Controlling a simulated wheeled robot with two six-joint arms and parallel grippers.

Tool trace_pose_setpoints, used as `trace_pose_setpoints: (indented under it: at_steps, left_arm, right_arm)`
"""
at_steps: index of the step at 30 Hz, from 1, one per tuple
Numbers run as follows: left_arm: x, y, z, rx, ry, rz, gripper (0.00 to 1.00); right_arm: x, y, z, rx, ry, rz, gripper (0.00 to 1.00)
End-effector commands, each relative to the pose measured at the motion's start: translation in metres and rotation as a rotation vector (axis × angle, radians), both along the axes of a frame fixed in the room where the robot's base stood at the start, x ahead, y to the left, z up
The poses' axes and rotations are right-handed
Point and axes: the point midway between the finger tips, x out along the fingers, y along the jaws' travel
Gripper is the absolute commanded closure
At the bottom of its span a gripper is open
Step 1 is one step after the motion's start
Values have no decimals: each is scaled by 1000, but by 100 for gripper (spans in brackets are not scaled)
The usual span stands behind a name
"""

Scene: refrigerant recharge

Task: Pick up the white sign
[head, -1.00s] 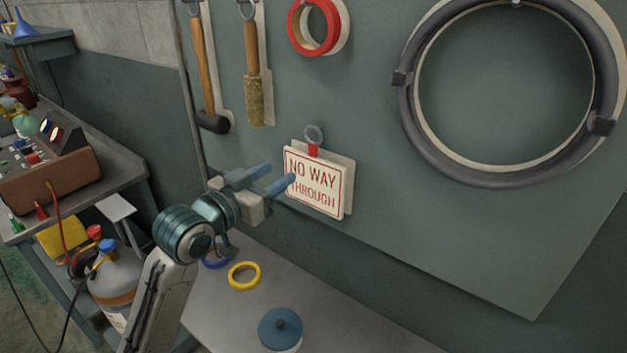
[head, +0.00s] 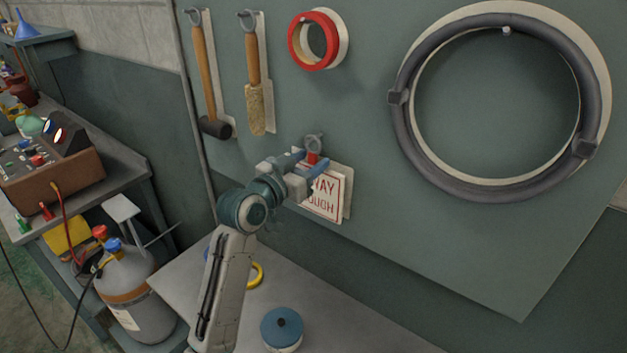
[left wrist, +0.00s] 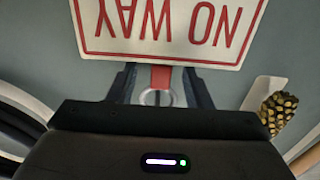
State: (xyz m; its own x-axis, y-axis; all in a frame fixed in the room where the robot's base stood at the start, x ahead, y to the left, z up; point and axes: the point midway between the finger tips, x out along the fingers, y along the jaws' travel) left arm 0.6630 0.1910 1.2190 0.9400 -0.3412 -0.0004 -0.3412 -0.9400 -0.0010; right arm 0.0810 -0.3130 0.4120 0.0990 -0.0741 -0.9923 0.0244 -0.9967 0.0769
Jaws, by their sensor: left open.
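The white sign (head: 328,198) with red "NO WAY THROUGH" lettering hangs on the green wall panel by a red tab (head: 312,158) and a grey ring (head: 314,142). My left gripper (head: 318,163) is open at the sign's top, and its fingers lie on either side of the red tab. The gripper hides the sign's upper left part. In the left wrist view the sign (left wrist: 165,30) appears upside down, with the red tab (left wrist: 161,77) between my two fingers. My right gripper is not in view.
A mallet (head: 205,80), a brush (head: 256,90), a red tape roll (head: 315,40) and a large dark hose ring (head: 402,130) hang on the panel. Below, a bench (head: 345,310) holds a blue-lidded pot (head: 282,328) and a yellow ring (head: 257,274).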

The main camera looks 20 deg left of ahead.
Motion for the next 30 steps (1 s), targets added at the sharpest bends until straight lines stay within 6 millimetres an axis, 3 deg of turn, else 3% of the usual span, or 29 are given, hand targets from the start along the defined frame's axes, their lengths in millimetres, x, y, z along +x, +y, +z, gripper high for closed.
trace_pose_setpoints:
  at_steps: [9, 16, 30]
  left_arm:
    - [5, -2, -1, 0, 0, 0, 56]
    - [5, -2, -1, 0, 0, 0, 100]
    - [5, -2, 3, 1, -1, 0, 100]
  right_arm:
    - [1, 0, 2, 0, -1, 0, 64]
    - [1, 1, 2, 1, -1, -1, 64]
    - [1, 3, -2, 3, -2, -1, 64]
